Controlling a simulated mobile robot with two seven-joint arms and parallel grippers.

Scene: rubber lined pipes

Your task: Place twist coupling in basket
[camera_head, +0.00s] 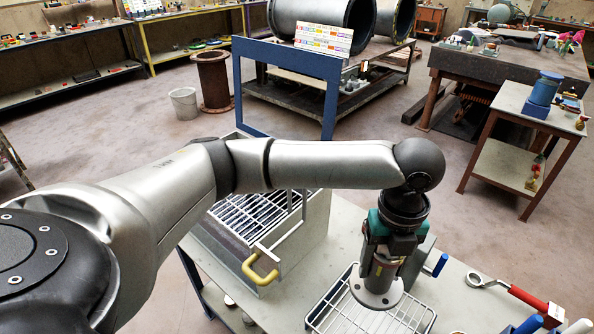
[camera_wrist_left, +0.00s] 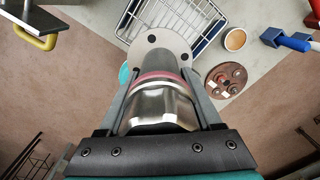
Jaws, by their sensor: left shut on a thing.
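My left gripper (camera_head: 388,262) points down over the bench at the lower right of the head view. It is shut on a metal twist coupling, a silver cylinder with a reddish band and a flat round flange with holes (camera_head: 376,292). In the left wrist view the coupling (camera_wrist_left: 160,100) sits between the two fingers, flange away from the palm. A wire basket (camera_head: 340,318) lies on the bench below the coupling, partly hidden by it; the left wrist view also shows the basket (camera_wrist_left: 206,22) beyond the flange. I cannot tell the exact height of the coupling above the basket. My right gripper is not in view.
A grey box with a white wire rack and yellow handle (camera_head: 262,270) stands left of the basket. A blue-handled tool (camera_head: 440,264) and a red-handled wrench (camera_head: 510,293) lie to the right. The wrist view shows a small cup (camera_wrist_left: 235,39) and a brown disc (camera_wrist_left: 227,79).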

